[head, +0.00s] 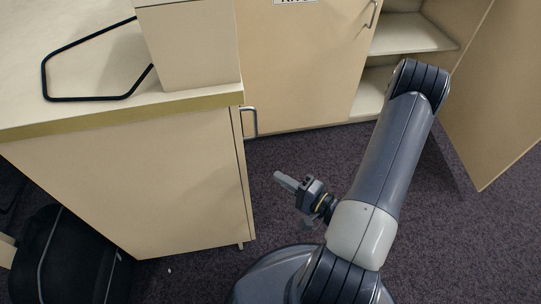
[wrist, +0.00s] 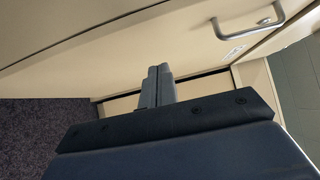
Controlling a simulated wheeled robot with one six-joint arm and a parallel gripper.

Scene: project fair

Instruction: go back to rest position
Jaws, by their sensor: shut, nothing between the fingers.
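My gripper (head: 279,178) is in the middle of the head view, above the carpet and to the right of the beige counter cabinet. Its fingers point up and to the left, towards the cabinet's side. In the wrist view my gripper (wrist: 158,72) shows its two grey fingers closed together with nothing between them. My arm rises to a high elbow at the right of the head view and folds back down to the base at the bottom.
A beige counter (head: 190,190) stands at the left with a black wire frame (head: 85,98) on top. A metal handle (head: 249,122) sticks out near its edge. Behind, an open cabinet (head: 410,35) shows shelves, and its door (head: 505,100) swings out at the right. Carpet (head: 450,240) is clear at lower right.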

